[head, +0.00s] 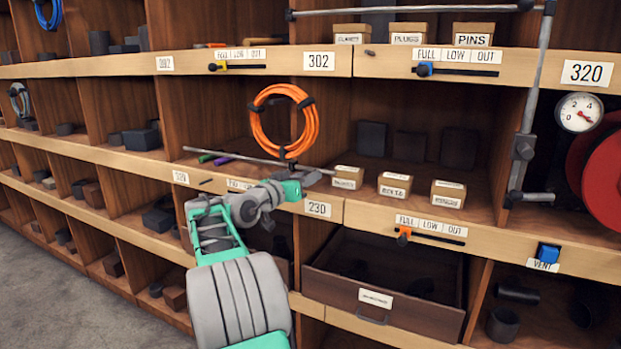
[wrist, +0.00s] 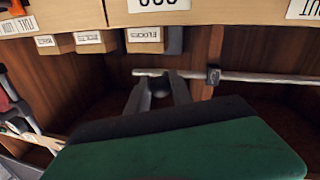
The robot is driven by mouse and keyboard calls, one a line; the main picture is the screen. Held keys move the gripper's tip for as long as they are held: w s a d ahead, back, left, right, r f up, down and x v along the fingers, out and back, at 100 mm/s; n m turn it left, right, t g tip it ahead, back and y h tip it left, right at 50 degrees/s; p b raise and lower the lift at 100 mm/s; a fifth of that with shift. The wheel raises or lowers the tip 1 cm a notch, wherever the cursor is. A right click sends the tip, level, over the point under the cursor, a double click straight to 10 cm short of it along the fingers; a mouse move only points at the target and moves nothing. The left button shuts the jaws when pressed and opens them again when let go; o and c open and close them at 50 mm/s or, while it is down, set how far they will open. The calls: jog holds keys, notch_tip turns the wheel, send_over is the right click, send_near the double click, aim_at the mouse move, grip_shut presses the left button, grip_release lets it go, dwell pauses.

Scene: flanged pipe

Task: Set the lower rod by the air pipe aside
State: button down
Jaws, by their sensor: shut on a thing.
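The lower rod (head: 235,156) is a long thin grey bar with a small dark collar. In the head view it lies nearly level in front of the middle shelf, away from the upright air pipe (head: 528,110). My gripper (head: 309,176) is shut on the rod near its right end. In the wrist view the rod (wrist: 260,76) runs to the right from my gripper (wrist: 158,83), with the collar beside the fingers. An upper rod (head: 410,11) spans the top shelf to the pipe. A short stub (head: 535,197) stands out at the pipe's lower end.
An orange hose coil (head: 283,122) hangs just behind the rod. Small labelled boxes (head: 394,185) stand on the shelf to the right of my gripper. An open drawer (head: 385,290) juts out below. A gauge (head: 579,113) and red reel (head: 603,180) are at far right.

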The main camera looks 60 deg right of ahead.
jog(key=shift+r, duration=0.1)
jog(key=c, duration=1.1)
grip_release()
jog(key=shift+c, duration=0.2)
jog(key=a, duration=0.7)
jog(key=shift+w+a+b, duration=0.15)
jog(key=shift+a+b, duration=0.2)
jog(key=shift+b, duration=0.05)
